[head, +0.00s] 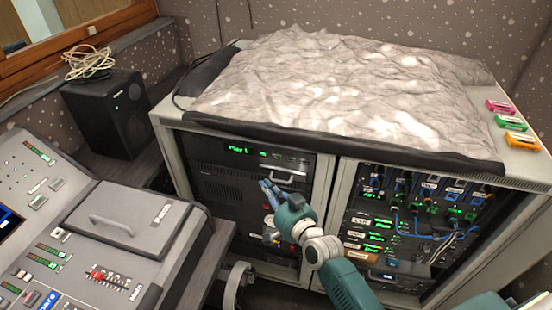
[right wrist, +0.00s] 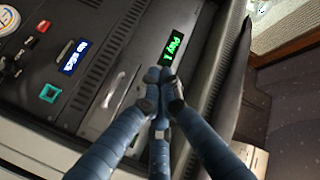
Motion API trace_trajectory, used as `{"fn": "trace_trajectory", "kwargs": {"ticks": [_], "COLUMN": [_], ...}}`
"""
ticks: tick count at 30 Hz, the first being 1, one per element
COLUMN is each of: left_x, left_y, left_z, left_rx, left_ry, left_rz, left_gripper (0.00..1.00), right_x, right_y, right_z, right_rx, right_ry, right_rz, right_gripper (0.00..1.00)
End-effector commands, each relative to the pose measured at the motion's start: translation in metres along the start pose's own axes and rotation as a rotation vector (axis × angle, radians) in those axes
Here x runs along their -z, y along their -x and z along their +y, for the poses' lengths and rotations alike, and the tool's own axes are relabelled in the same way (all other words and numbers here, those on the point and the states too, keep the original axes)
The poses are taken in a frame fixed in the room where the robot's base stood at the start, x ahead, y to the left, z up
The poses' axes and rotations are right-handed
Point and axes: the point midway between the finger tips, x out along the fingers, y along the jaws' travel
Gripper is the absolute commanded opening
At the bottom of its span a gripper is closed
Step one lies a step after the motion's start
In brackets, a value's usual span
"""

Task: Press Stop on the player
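The player (head: 225,162) sits at the top of the left rack bay in the head view. Its green display (head: 238,150) reads "Play 1", and the same display shows in the right wrist view (right wrist: 179,43). Small keys (head: 278,156) lie to the right of the display; their labels are too small to read. My right gripper (head: 267,187) is below these keys in the head view, fingers pointing at the rack front. In the right wrist view its fingertips (right wrist: 162,80) are together, empty, and hide the panel just below the display. I cannot tell whether they touch it. My left gripper is out of view.
A silver handle (right wrist: 113,90) and a blue display (right wrist: 75,56) are beside the fingers. A crumpled grey cover (head: 330,85) lies on the rack top. A mixing console (head: 125,225) and a black speaker (head: 108,112) stand at left. Blue cables (head: 435,232) hang in the right bay.

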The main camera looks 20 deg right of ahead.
Motion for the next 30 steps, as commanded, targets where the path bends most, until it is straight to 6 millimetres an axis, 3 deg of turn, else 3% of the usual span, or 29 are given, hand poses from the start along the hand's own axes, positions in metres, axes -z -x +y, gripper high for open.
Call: {"fn": "trace_trajectory", "kwargs": {"ticks": [15, 21, 30], "left_x": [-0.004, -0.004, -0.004], "left_y": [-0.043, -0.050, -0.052], "left_z": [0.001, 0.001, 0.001], "left_rx": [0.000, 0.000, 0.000], "left_ry": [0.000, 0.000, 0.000], "left_rz": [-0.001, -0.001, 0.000], "left_gripper": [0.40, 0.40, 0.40], "right_x": [0.028, 0.039, 0.044], "right_y": [-0.042, -0.056, -0.061], "right_z": [0.034, 0.042, 0.045], "right_rx": [-0.001, -0.001, 0.000], "right_ry": [0.003, 0.002, 0.000], "right_rz": [0.002, 0.000, 0.000], "right_gripper": [0.00, 0.00, 0.00]}}
